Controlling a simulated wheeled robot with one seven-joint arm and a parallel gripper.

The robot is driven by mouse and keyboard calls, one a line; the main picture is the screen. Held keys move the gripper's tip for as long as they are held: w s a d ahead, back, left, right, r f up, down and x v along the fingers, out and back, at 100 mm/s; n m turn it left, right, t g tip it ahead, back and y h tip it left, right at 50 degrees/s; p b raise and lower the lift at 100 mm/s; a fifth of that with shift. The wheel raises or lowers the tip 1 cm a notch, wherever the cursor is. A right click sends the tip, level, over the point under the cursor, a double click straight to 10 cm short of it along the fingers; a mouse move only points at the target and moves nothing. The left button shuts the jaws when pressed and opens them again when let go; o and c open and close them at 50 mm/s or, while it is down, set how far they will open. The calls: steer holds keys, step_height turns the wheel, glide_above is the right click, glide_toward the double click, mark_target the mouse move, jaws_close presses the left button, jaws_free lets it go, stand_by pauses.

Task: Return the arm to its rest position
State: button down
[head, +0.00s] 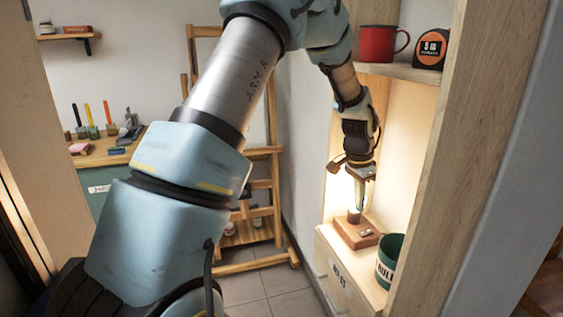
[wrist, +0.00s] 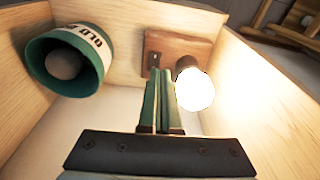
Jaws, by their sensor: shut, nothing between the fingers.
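My arm reaches across the head view into a lit wooden shelf niche. My gripper (head: 362,198) points down there, above or beside a small wooden lamp base (head: 358,233) with a small switch. In the wrist view my gripper's green fingers (wrist: 161,78) are together with nothing between them. A brightly glowing bulb (wrist: 194,90) stands on the wooden base (wrist: 176,47) just right of the fingertips. Whether the fingers touch the bulb or base I cannot tell. In the head view the fingers largely hide the bulb.
A green labelled cup (head: 389,262) stands right of the base; the wrist view shows a round bulb (wrist: 64,64) inside it. A red mug (head: 378,44) and a tape measure (head: 431,48) sit on the shelf above. Niche walls (head: 446,150) are close. A wooden easel (head: 262,152) stands behind.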

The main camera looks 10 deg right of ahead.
steer(key=s+a+r+n+t, duration=0.1)
steer(key=a+r+n, duration=0.25)
steer(key=a, duration=0.75)
steer(key=s+a+r+n, duration=0.15)
steer(key=a+n, duration=0.25)
steer(key=a, duration=0.7)
steer(key=s+a+r+n+y, duration=0.1)
steer(key=s+a+n, duration=0.5)
steer(key=a, duration=0.6)
steer(key=s, duration=0.2)
steer(key=shift+s+a+r, duration=0.15)
steer(key=shift+s+a, duration=0.1)
steer(key=shift+s, duration=0.1)
steer(key=shift+n, duration=0.25)
